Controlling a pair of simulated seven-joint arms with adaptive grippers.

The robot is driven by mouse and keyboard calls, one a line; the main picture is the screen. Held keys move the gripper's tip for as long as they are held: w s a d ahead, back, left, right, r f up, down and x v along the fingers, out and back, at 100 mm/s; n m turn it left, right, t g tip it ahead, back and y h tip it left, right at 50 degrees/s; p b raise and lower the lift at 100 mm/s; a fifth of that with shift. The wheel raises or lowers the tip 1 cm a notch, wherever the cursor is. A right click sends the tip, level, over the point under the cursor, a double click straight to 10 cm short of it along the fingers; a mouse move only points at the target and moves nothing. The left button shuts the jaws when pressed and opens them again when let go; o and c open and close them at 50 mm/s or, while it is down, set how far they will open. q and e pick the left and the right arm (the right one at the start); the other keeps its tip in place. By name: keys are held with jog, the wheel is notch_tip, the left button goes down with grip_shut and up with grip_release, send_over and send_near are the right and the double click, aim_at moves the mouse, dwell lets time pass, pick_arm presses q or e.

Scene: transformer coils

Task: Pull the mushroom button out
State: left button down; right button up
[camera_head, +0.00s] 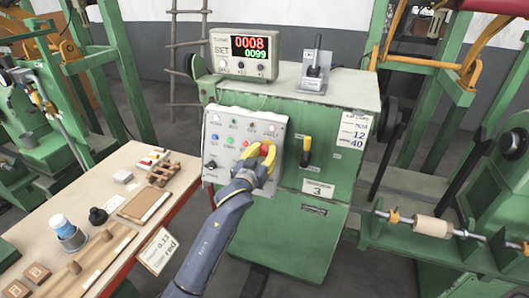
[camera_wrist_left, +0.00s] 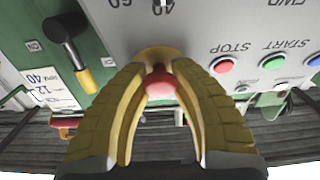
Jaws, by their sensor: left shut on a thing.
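The red mushroom button (camera_wrist_left: 160,88) stands on the grey control panel (camera_head: 222,125), at the panel's right side in the head view. Its red cap shows between the yellow fingers in the left wrist view, with a yellow collar (camera_wrist_left: 160,54) behind it. My left gripper (camera_head: 266,154) reaches the panel from below and is shut on the button, one finger on each side of the cap. In the head view the fingers hide part of the button. My right gripper is not in view.
The panel also carries several small buttons, such as the red STOP button (camera_wrist_left: 222,65) and green START button (camera_wrist_left: 272,62). A yellow-handled lever (camera_head: 306,150) is right of the panel. A counter box (camera_head: 243,54) stands above. A cluttered workbench (camera_head: 131,156) is at left.

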pick_arm(q)
jog(key=shift+f, duration=0.15)
jog(key=shift+s, duration=0.45)
jog(key=c, duration=0.9)
grip_release()
jog(key=shift+a+r, duration=0.15)
jog(key=shift+r, duration=0.1)
jog(key=shift+s, duration=0.1)
jog(key=shift+v, duration=5.95)
